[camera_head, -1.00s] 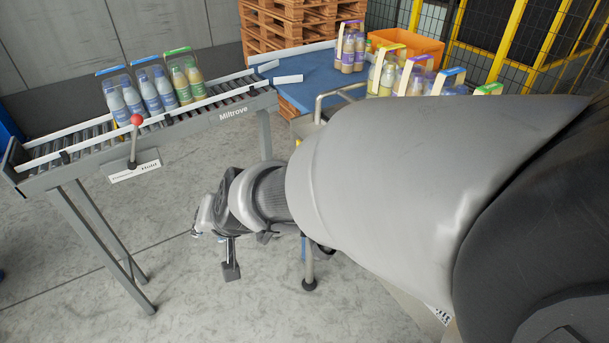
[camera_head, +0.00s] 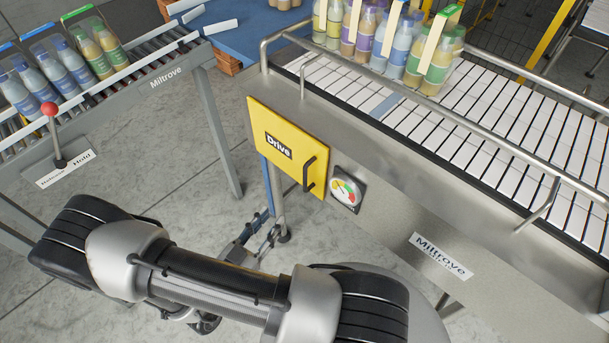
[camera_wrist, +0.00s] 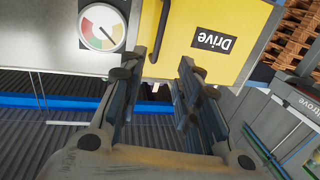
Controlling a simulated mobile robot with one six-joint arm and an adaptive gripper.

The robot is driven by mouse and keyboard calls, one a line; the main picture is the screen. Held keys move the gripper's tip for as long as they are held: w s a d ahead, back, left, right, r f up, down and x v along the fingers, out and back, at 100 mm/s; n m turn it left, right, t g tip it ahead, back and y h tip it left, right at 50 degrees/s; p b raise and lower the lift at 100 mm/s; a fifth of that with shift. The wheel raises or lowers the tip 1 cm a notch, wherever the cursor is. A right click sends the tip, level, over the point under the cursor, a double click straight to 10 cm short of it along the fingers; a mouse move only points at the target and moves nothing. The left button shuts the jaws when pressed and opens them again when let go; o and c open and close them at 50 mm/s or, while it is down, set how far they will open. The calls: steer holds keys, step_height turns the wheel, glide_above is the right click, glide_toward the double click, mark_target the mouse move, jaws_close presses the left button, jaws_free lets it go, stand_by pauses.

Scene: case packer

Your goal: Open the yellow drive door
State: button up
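The yellow drive door (camera_head: 268,122), marked "Drive", looks shut on the steel side of the conveyor. Its dark bar handle (camera_head: 309,174) is near the door's right edge. In the wrist view the door (camera_wrist: 222,15) appears upside down, with the handle (camera_wrist: 162,30) just beyond the fingertips. My gripper (camera_head: 262,230) is below the door in the head view. In the wrist view my gripper (camera_wrist: 157,78) is open, with an empty gap between its fingers. It appears apart from the handle, though the exact distance is hard to tell.
A round gauge (camera_head: 345,190) sits right of the door. White conveyor slats (camera_head: 450,130) carry bottle packs (camera_head: 432,60) above, behind a steel rail. A roller conveyor (camera_head: 150,75) with a red-knobbed lever (camera_head: 50,110) stands at left. Open floor (camera_head: 170,170) lies between the two conveyors.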

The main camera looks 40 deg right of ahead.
mark_target(304, 179)
steer(key=b+x, duration=0.2)
steer(key=x, duration=1.5)
steer(key=shift+d+r, duration=0.1)
steer(key=shift+d, duration=0.15)
steer(key=shift+c, duration=0.2)
jaws_close()
